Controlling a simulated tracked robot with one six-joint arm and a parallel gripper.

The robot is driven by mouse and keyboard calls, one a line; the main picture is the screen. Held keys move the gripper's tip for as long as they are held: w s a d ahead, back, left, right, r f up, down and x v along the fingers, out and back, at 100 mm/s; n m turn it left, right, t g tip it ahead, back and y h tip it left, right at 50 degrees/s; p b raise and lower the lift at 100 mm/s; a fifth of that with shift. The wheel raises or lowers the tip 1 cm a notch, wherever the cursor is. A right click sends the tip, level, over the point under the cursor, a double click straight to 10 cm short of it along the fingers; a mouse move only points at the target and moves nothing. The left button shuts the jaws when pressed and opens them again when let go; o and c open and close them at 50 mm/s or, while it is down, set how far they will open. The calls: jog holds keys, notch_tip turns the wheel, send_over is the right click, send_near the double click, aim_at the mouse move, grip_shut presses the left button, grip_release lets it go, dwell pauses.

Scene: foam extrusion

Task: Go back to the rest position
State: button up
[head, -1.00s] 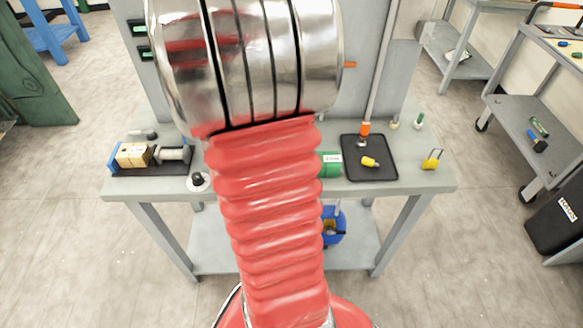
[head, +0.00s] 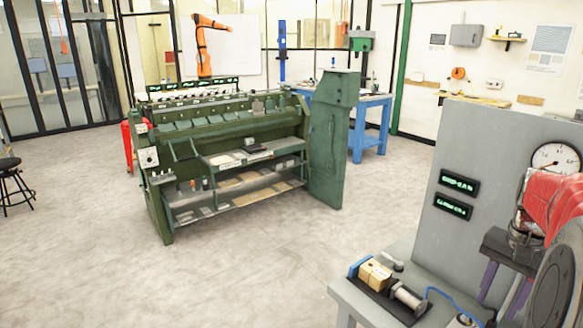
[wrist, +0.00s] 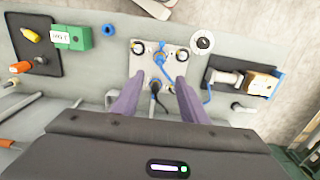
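My gripper (wrist: 160,80) shows in the wrist view with its two purple fingers spread apart. I see nothing held between them. Beneath and beyond the fingertips is a grey plate (wrist: 143,62) with several round fittings, a blue hose and a dark cable. In the head view my gripper (head: 499,298) is at the right edge, pointing down over the grey workbench (head: 350,297). My red-sleeved arm hides part of the bench there.
A black tray with a wooden block (head: 376,273) lies on the bench. A grey upright panel (head: 490,150) with a gauge (head: 555,160) stands behind. A large green machine (head: 235,150) stands at centre-left. Open floor (head: 80,250) lies around it.

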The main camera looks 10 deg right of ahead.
jog(key=s+a+n+t, duration=0.1)
jog(key=a+n, duration=0.3)
jog(key=a, duration=0.7)
jog(key=s+a+n+t, duration=0.2)
jog(key=a+n, duration=0.2)
jog(key=a, duration=0.8)
jog(key=s+a+r+n+t, duration=0.1)
jog(key=a+n, duration=0.3)
jog(key=a, duration=0.7)
jog(key=shift+s+a+n+t, duration=0.2)
jog(key=shift+a+n+t, duration=0.15)
jog(key=shift+t, duration=0.45)
jog(key=shift+r, duration=0.1)
